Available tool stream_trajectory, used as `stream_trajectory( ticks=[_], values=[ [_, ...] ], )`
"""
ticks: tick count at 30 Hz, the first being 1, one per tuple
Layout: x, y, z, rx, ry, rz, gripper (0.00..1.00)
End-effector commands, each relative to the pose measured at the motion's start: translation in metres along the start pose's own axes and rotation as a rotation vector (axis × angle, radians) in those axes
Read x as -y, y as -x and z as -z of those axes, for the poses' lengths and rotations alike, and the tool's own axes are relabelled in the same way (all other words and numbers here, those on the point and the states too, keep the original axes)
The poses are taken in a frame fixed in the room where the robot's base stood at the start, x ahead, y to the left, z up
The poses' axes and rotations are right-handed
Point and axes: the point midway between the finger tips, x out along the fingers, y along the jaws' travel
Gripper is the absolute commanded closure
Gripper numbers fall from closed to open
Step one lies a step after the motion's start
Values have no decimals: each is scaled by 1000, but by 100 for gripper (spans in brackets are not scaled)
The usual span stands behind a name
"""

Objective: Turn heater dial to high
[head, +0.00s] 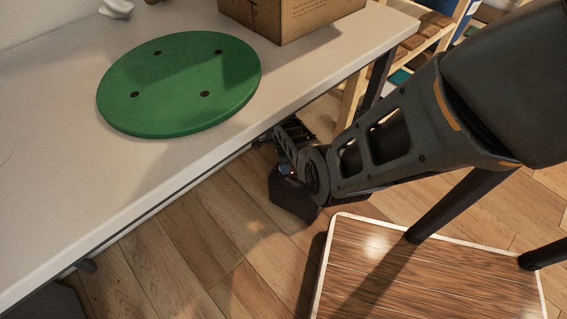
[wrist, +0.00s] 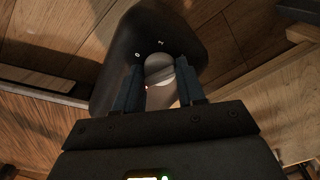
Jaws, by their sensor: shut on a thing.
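The heater (wrist: 113,62) is a dark rounded box on the wooden floor. Its round grey dial (wrist: 158,68) sits on its top between my fingers in the wrist view. Small white marks show on the heater beside the dial, too small to read surely. My gripper (wrist: 160,84) is shut on the dial, one finger on each side. In the head view the heater (head: 290,200) is partly hidden by my arm, below the table edge. The dial is hidden there. I cannot tell which setting the dial points to.
A white table (head: 60,190) carries a green round board (head: 180,85) and a cardboard box (head: 295,15). A wood-topped stool (head: 430,270) stands close in front of the heater. A wooden shelf (head: 420,42) is at the back right.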

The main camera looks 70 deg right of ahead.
Motion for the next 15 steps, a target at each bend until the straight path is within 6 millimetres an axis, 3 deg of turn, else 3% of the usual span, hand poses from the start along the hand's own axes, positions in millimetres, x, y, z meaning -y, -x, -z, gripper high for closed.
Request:
stream_trajectory(
  ticks=[3,4,11,15],
  values=[
    [-1,0,0,0,1,-2,91],
    [-1,0,0,0,1,-2,59],
    [0,0,0,0,2,-2,37],
    [0,0,0,0,2,-1,35]
  ],
)
